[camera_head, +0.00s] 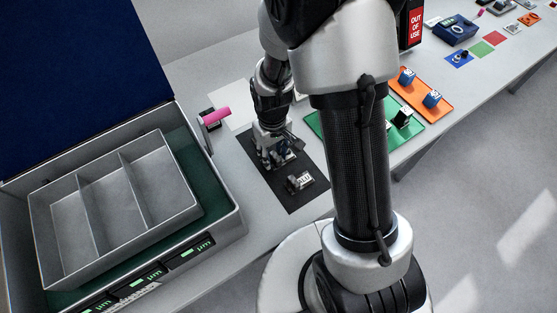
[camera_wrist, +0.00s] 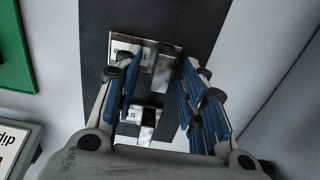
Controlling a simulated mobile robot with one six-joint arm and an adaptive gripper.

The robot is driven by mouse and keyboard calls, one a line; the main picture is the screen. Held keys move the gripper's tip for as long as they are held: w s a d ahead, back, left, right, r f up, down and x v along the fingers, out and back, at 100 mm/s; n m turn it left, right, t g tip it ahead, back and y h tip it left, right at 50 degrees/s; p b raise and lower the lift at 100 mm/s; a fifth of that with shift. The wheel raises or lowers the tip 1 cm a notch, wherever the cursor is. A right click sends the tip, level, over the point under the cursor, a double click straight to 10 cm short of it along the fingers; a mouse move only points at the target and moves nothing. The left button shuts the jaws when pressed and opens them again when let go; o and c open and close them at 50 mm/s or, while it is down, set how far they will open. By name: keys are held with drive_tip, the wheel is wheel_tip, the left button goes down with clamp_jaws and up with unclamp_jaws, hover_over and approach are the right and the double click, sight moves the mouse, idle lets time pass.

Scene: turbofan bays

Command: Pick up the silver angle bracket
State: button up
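A silver angle bracket (camera_head: 300,181) with a small white label lies on the black mat (camera_head: 290,203). My gripper (camera_head: 281,151) is over the far part of the mat, pointing down. In the wrist view my gripper (camera_wrist: 161,72) is open, with blue finger pads apart. I cannot tell whether the fingers touch either piece.
A grey three-compartment tray (camera_head: 120,212) sits in an open case (camera_head: 228,215) at left. A pink-handled item (camera_head: 215,116) stands beside it. A green mat (camera_head: 317,125) and orange mat (camera_head: 436,110) hold parts at right. My arm hides the middle.

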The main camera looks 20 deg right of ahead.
drive_tip(key=shift+r, duration=0.1)
clamp_jaws()
idle(0.4)
